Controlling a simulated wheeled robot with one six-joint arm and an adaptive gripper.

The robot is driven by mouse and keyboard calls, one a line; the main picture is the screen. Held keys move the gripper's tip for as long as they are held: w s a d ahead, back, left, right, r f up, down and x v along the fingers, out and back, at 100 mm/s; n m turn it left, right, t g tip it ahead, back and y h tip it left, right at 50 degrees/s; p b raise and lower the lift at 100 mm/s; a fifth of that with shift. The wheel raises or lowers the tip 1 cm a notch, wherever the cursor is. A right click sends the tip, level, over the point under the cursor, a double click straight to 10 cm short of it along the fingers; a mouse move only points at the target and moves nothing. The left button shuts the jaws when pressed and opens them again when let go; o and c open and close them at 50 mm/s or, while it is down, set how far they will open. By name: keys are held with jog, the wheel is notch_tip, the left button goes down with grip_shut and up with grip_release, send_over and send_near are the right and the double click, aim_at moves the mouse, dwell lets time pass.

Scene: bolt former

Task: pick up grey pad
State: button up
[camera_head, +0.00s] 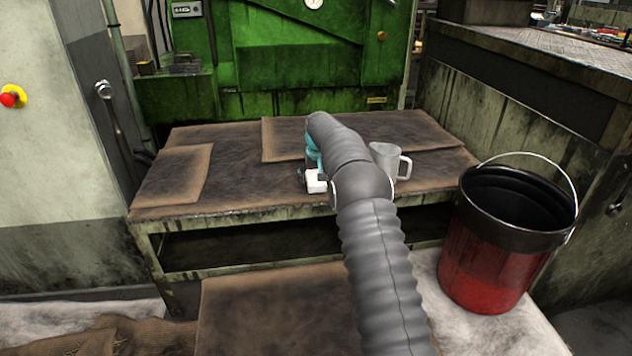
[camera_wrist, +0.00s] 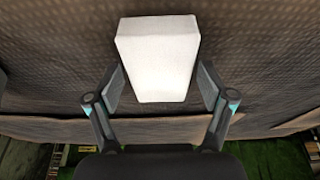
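The grey pad (camera_wrist: 158,55) looks like a pale, almost white block in the wrist view. It lies on the dark, stained worktop. My gripper (camera_wrist: 160,86) has its two fingers spread wide, one on each side of the pad's near end. I cannot tell whether the fingertips touch it. In the head view, a small white block (camera_head: 316,182), likely the same pad, shows just left of my arm's bend. My arm hides most of the gripper there, with only a teal part visible.
The bench (camera_head: 240,190) carries brown mats, one at the left (camera_head: 175,172). A grey mug (camera_head: 386,158) stands close to the right of my arm. A red and black bucket (camera_head: 500,250) stands front right. A green machine (camera_head: 300,60) closes off the back.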

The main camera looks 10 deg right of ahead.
jog(key=c, duration=0.5)
jog(key=shift+o, duration=0.2)
jog(key=shift+r, duration=0.4)
jog(key=r, duration=0.3)
jog(key=shift+s+d+r, duration=0.1)
jog(key=shift+d+r, duration=0.15)
jog(key=shift+r, duration=0.05)
jog(key=s+d+r, duration=0.5)
jog(key=d+r, duration=0.1)
jog(key=d, duration=0.3)
jog(key=shift+s+d+r+b, duration=0.25)
jog(key=shift+s+r+b, duration=0.05)
jog(key=shift+s+b, duration=0.1)
